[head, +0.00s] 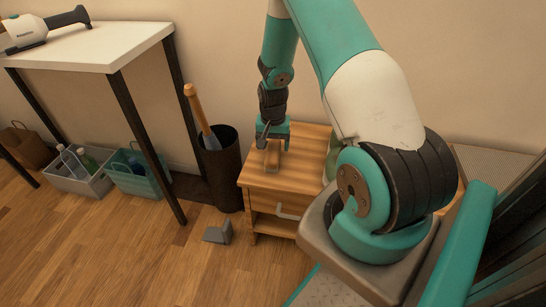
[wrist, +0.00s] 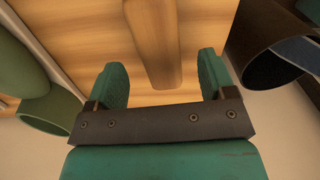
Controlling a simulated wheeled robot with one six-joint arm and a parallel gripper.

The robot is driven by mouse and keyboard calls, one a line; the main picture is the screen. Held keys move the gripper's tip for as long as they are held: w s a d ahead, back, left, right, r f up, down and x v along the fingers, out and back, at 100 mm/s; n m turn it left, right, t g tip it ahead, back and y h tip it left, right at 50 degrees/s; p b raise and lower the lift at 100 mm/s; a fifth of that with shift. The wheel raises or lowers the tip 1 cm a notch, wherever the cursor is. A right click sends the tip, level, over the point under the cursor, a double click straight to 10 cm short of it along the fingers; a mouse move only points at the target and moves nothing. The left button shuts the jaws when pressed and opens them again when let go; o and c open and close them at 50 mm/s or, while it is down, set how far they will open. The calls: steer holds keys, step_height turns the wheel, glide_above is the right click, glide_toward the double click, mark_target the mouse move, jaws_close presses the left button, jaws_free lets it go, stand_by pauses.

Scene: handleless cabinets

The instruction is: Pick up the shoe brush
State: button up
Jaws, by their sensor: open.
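The shoe brush appears as a wooden, elongated piece (wrist: 153,40) in the wrist view, running from the top edge down to between my fingers. In the head view it is a small brown shape (head: 272,158) on top of the wooden nightstand (head: 308,160). My gripper (wrist: 162,72) is open, with one green finger on each side of the brush's near end and a gap on both sides. In the head view my gripper (head: 273,142) points down over the brush. The height between fingers and brush is hard to tell. Its bristles are not visible.
A dark bin (head: 222,170) holding a wooden-handled item stands left of the nightstand; its rim shows in the wrist view (wrist: 272,68). A green rounded object (wrist: 52,108) is at the left there. A grey wedge (head: 218,232) lies on the floor. A white table (head: 95,45) stands left.

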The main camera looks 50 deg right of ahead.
mark_target(273, 150)
step_height(273, 150, down, 4)
steer(key=shift+r+b, duration=0.15)
steer(key=shift+b, duration=0.25)
steer(key=shift+r, duration=0.1)
steer(key=c, duration=1)
steer(key=shift+r, duration=0.15)
step_height(273, 150, up, 20)
steer(key=p, duration=0.5)
